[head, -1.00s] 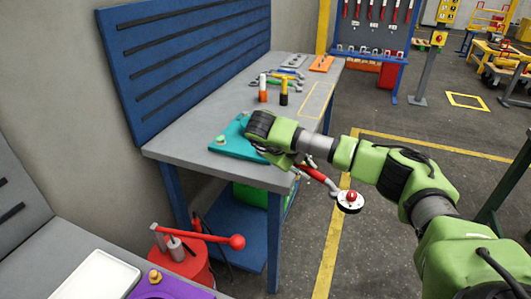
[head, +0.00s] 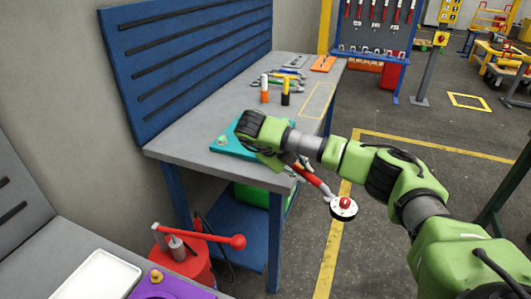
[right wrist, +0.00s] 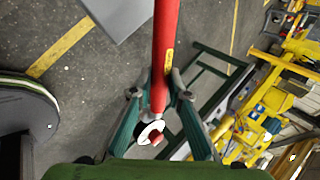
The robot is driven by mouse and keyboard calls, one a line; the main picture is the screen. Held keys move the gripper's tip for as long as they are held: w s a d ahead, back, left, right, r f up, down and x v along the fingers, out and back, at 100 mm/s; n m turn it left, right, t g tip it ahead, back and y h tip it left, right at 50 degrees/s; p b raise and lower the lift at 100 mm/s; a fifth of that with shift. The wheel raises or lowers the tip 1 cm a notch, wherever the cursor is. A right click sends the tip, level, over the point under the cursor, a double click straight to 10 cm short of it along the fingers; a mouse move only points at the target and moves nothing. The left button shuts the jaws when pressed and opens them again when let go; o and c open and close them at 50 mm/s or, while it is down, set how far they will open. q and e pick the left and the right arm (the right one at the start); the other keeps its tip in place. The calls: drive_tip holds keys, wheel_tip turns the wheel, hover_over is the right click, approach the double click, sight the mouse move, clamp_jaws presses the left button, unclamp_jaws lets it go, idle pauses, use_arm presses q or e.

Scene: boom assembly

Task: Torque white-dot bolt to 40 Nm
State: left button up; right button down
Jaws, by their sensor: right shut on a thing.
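My right gripper (head: 280,160) is shut on a red torque wrench (head: 316,183) over the front edge of the workbench. The wrench slants down to the right, and its round white end (head: 343,208) with a red knob hangs out over the floor. In the right wrist view the red bar (right wrist: 166,50) of the wrench runs between my fingers (right wrist: 160,112). A white disc with a red centre (right wrist: 151,133) shows near them. A teal plate (head: 228,148) lies on the bench beside the gripper, partly hidden by it. I cannot make out a white-dot bolt. My left gripper is not in view.
The grey bench (head: 205,108) carries an orange and a black upright cylinder (head: 285,95) and several tools behind the plate. A red drum (head: 180,262) with a red lever stands at the lower left. A white tray (head: 92,277) lies nearby.

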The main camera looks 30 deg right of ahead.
drive_tip(key=shift+a+r+m+g+p, duration=0.1)
drive_tip(key=shift+a+m+g+p, duration=0.35)
drive_tip(key=shift+a, duration=0.35)
drive_tip(key=shift+a+m+g+p, duration=0.45)
drive_tip(key=shift+a+m+p, duration=0.4)
drive_tip(key=shift+a+p, duration=0.45)
drive_tip(key=shift+a, duration=0.2)
drive_tip(key=shift+w+a+m+g, duration=0.15)
drive_tip(key=shift+a+m+g, duration=0.2)
drive_tip(key=shift+a, duration=0.3)
drive_tip(key=shift+w+a+m+g, duration=0.15)
drive_tip(key=shift+a+m, duration=0.3)
drive_tip(key=shift+a, duration=0.15)
